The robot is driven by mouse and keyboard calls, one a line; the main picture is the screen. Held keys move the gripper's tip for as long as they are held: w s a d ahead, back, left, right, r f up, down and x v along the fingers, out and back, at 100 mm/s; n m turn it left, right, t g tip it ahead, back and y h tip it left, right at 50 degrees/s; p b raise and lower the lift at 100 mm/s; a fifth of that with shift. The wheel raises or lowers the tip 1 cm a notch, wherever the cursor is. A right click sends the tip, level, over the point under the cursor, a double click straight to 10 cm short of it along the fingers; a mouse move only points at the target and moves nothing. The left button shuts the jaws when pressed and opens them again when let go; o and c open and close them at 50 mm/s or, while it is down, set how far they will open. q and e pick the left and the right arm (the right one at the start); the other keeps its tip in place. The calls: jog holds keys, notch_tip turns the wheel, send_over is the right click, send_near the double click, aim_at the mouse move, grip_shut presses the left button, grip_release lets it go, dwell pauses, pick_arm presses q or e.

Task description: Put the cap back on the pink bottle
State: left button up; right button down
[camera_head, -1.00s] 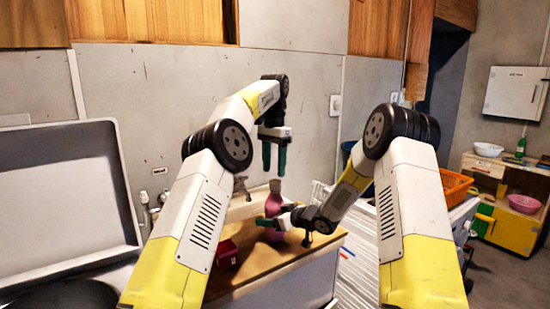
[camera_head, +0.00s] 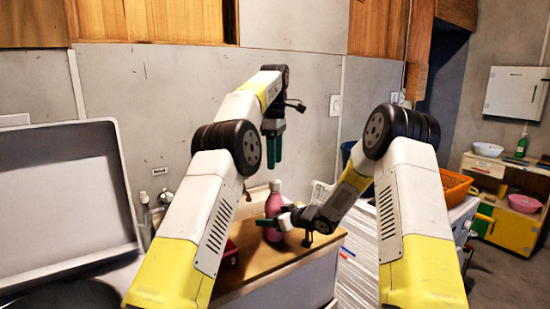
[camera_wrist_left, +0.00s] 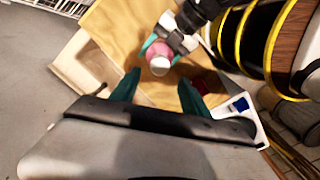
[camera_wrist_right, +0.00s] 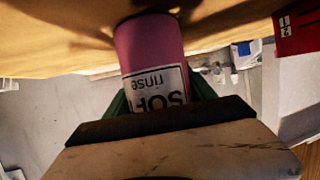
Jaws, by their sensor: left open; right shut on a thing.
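The pink bottle (camera_head: 274,216) stands upright on the wooden counter. My right gripper (camera_head: 271,222) is shut around its body from the side. The right wrist view shows the bottle (camera_wrist_right: 150,55) with its printed label between the fingers. A pale round piece, apparently the cap (camera_wrist_left: 159,66), shows at the bottle's top in the left wrist view; how well it is seated cannot be told. My left gripper (camera_head: 275,165) points down above the bottle, apart from it. Its fingers are open and empty in the left wrist view (camera_wrist_left: 159,92).
The wooden counter (camera_head: 262,262) carries a red box (camera_head: 230,254) left of the bottle, partly hidden by my left arm. A tap and sink area lie behind it. An orange basket (camera_head: 455,187) stands at the right. The wall is close behind my left gripper.

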aim_at(275, 181)
pick_arm(q)
jog(key=shift+r+n, duration=0.1)
jog(key=shift+n, duration=0.5)
jog(key=shift+f, duration=4)
